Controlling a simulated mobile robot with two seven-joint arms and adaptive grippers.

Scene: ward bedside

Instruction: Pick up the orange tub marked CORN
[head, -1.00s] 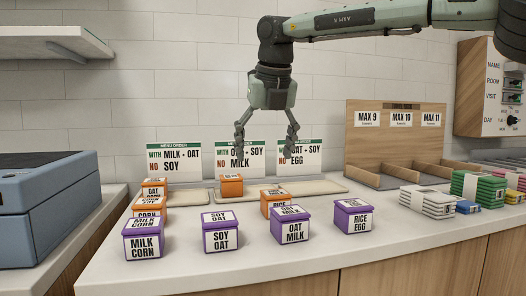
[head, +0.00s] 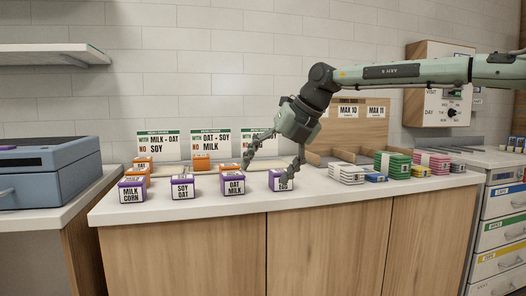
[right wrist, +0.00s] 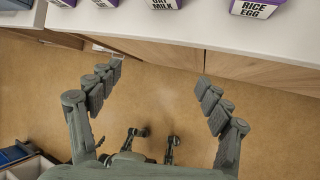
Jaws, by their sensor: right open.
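In the right wrist view the gripper (right wrist: 158,85) is over the floor in front of the counter edge. My left gripper is not seen.
Purple SOY OAT (head: 183,190) and OAT MILK (head: 233,186) tubs stand along the front. Another orange tub (head: 201,163) is behind them near the menu cards (head: 210,143). A blue box unit (head: 45,175) stands left. Packs (head: 347,174) lie to the right.

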